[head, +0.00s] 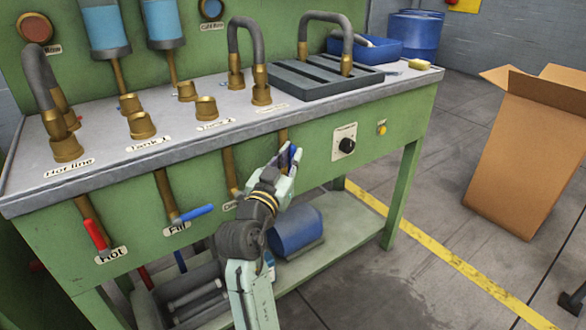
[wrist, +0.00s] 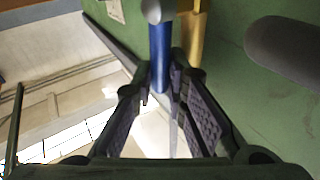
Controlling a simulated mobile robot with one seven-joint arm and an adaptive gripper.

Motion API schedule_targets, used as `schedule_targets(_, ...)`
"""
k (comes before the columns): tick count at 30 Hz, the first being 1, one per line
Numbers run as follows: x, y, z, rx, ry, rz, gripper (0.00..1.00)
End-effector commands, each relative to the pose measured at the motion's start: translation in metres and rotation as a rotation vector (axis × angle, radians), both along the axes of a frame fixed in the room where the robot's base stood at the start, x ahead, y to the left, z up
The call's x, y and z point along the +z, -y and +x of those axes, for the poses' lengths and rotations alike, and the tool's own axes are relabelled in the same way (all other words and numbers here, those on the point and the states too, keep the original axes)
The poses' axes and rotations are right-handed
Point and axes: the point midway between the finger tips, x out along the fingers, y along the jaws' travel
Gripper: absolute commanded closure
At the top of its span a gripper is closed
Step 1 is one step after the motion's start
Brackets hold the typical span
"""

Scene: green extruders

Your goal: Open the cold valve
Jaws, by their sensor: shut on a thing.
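The cold valve's blue handle (wrist: 160,58) shows in the wrist view, with a grey round end at its top and a brass pipe (wrist: 190,42) beside it. My gripper (wrist: 161,84) is shut on the lower part of this handle. In the head view my gripper (head: 287,160) is at the bench's green front panel, below the right-hand pipes. Only a bit of the blue handle shows between its fingers there. The valve's label is hidden behind my gripper and arm.
A red-handled hot valve (head: 95,234) and a blue-handled fill valve (head: 192,214) are to the left. A black knob (head: 347,146) is close to the right. A blue tank (head: 296,230) lies on the lower shelf. A cardboard box (head: 530,150) stands on the floor at right.

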Motion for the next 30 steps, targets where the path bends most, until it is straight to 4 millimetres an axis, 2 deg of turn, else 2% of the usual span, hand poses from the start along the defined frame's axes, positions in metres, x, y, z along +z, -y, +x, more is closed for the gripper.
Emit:
schedule_targets(1, -0.0092, -0.0011, -0.001, 0.0, 0.016, -0.02, 1.0)
schedule_targets(9, -0.003, -0.0048, -0.0039, -0.001, 0.065, -0.089, 1.0)
schedule_targets(18, -0.0013, -0.005, -0.0041, -0.001, 0.066, -0.093, 1.0)
schedule_targets(19, -0.0013, -0.005, -0.0041, -0.001, 0.066, -0.093, 0.86)
schedule_targets(22, -0.0012, -0.0051, -0.004, -0.001, 0.066, -0.093, 0.79)
schedule_targets(30, -0.001, -0.0052, -0.0039, 0.0, 0.066, -0.092, 0.78)
